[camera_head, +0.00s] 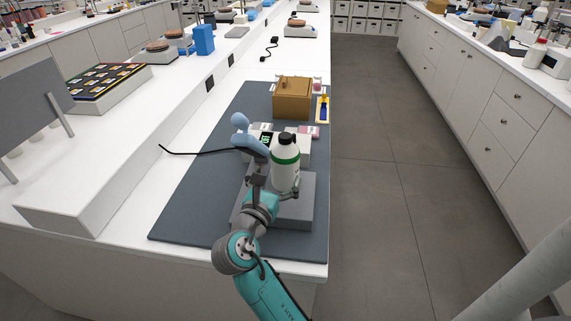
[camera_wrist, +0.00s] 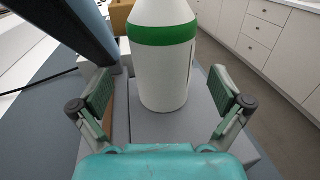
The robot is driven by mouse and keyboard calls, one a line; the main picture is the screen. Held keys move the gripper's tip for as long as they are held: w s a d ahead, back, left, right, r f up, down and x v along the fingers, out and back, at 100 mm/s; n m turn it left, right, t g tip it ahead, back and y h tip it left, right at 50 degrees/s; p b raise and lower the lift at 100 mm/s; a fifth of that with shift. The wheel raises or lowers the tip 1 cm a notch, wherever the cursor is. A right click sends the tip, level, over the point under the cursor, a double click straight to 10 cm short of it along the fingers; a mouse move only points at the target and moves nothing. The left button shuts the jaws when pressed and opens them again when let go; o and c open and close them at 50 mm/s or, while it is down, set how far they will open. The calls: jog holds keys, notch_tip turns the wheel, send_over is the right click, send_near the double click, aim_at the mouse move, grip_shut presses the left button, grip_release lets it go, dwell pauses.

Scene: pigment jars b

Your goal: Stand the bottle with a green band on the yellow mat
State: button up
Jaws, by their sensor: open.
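The white bottle with a green band (camera_head: 285,170) and a black cap stands upright on a grey block (camera_head: 295,213). In the wrist view the bottle (camera_wrist: 163,75) stands upright ahead of my gripper, its top cut off by the frame. My gripper (camera_wrist: 162,98) is open, with one finger on each side of the bottle's lower part; contact does not show. In the head view my gripper (camera_head: 262,178) is close at the bottle's left.
A wooden box (camera_head: 292,98) stands farther back on the dark bench mat (camera_head: 190,215). Behind the bottle is a pale device (camera_head: 305,148) with a green display. A blue-grey object (camera_head: 248,137) with a black cable is close to my gripper. The bench edge runs along the right.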

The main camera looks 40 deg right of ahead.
aim_at(285, 166)
jog(key=shift+x, duration=2.55)
jog(key=shift+s+d+f, duration=0.1)
jog(key=shift+f, duration=0.1)
jog(key=c, duration=1.3)
jog(key=shift+o, duration=0.2)
jog(key=shift+r, duration=0.15)
